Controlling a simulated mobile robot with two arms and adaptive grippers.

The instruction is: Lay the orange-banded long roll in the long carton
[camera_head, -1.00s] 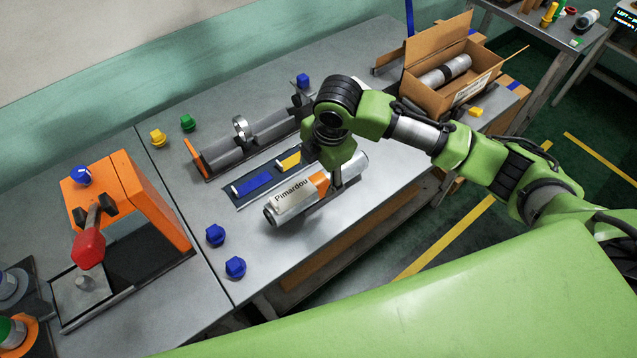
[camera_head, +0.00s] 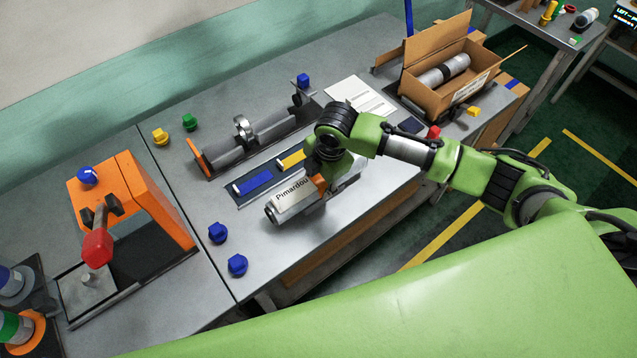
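The long roll is silver-white with an orange band and the word Pimardou (camera_head: 293,197). It lies on its side in a low grey cradle on the table. My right gripper (camera_head: 328,180) is over the roll's middle, at the orange band, pointing down. Its fingers are mostly hidden behind its own body and the roll, so I cannot see whether they are apart or closed. The long carton (camera_head: 436,98) stands open at the back right of the table, with a dark-and-silver roll (camera_head: 444,70) inside. My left gripper is not in view.
A winder with a grey roller (camera_head: 260,135) stands behind the roll. A tray with blue and yellow strips (camera_head: 254,182) lies between. Blue knobs (camera_head: 237,264) sit at the front. An orange press (camera_head: 150,205) is at left. White sheets (camera_head: 360,97) lie near the carton.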

